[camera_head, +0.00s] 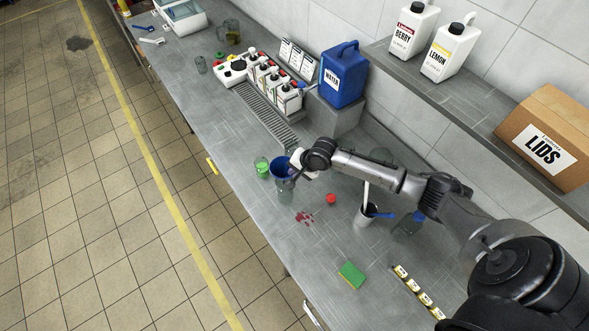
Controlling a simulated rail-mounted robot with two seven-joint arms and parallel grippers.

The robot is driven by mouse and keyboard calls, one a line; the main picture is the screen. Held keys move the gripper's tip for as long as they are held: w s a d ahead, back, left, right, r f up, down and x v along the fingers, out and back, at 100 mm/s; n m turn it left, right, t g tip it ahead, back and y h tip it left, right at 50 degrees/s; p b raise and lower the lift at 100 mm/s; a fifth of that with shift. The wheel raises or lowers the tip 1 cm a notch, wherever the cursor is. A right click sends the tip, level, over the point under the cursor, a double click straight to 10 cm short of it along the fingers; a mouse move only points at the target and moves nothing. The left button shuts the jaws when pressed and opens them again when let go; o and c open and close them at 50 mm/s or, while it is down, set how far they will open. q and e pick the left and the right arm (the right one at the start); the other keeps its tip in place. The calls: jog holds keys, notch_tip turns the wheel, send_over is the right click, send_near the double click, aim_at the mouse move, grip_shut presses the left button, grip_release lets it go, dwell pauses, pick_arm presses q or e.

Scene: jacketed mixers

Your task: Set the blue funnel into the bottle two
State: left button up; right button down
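The blue funnel (280,167) is near the middle of the view, at the fingers of my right gripper (296,168). The gripper appears shut on the funnel's right side, though the fingertips are small and partly hidden by the wrist. A clear bottle (286,185) stands directly below the funnel in the picture. I cannot tell whether the spout is inside its neck or above it. A clear vessel with green contents (262,167) stands just left of the funnel. No number is readable on either vessel. My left gripper is not in view.
A red cap (331,198) and a red spill (304,217) are on the bench. A cup with utensils (364,217), a green sponge (351,274) and a blue water jug (343,75) are nearby. The shelf (455,112) overhangs at right. The front bench strip is mostly clear.

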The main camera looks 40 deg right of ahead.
jog(key=c, duration=1.8)
grip_release()
jog(key=o, duration=0.5)
jog(key=shift+o, duration=0.2)
jog(key=shift+o, duration=0.4)
jog(key=o, duration=0.3)
jog(key=shift+r, duration=0.1)
